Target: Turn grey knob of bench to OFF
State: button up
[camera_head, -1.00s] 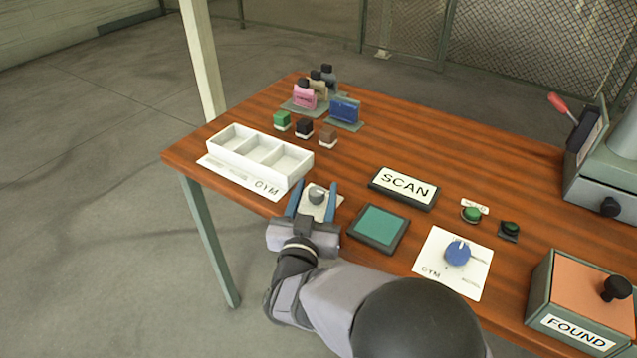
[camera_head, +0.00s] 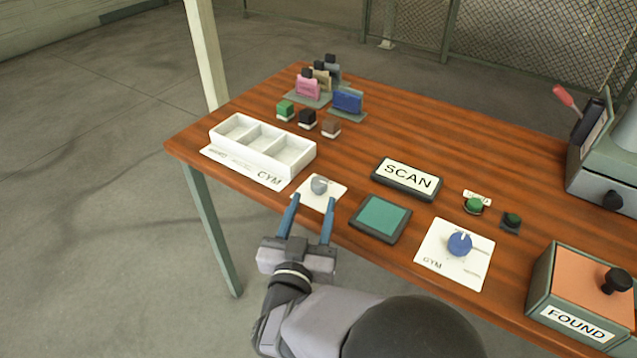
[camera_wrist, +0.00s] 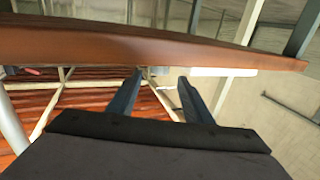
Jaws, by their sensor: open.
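The grey knob (camera_head: 319,185) stands on a small white plate (camera_head: 328,198) near the bench's front edge, between the white tray and the green pad. Its pointer direction and any OFF mark are too small to read. My gripper (camera_head: 311,203) is open and empty, its two blue fingers pointing at the knob from the front edge, apart from it. In the wrist view my gripper's fingers (camera_wrist: 158,78) show below the edge of the wooden bench (camera_wrist: 110,44); the knob does not show clearly there.
A white three-part tray (camera_head: 262,147) lies to the left. A green pad (camera_head: 380,219), a SCAN sign (camera_head: 406,178), a blue knob (camera_head: 459,243), green buttons (camera_head: 473,205) and a FOUND box (camera_head: 580,295) are to the right. Bags (camera_head: 308,88) stand at the back.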

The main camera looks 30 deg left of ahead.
aim_at(318, 189)
jog(key=shift+x, duration=3.8)
